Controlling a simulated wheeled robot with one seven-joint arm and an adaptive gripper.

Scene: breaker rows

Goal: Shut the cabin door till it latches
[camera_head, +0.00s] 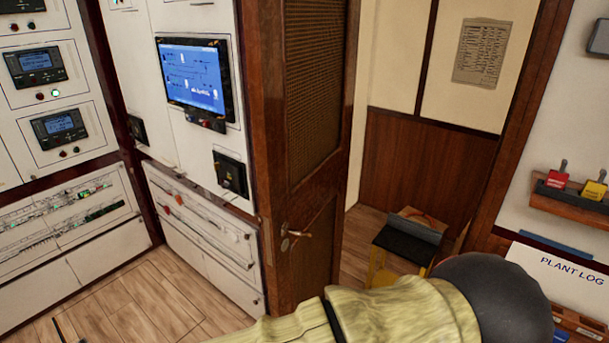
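The cabin door (309,120) is brown wood with a mesh panel above and a darker panel below. It stands open, with its edge towards me, and the doorway to its right shows the room beyond. A metal lever handle (293,233) sits on the door near its lower middle. The right door frame (515,130) is dark wood. My arm reaches in from the bottom, in front of the door's lower right and the doorway. Its dark rounded end is at the lower right. My gripper's fingers cannot be made out.
Panels with a lit screen (194,78) line the left wall. Beyond the doorway are a small yellow-legged stool (404,243) and a posted notice (482,51). A tag shelf (570,197) and a plant log sheet (560,268) are at the right.

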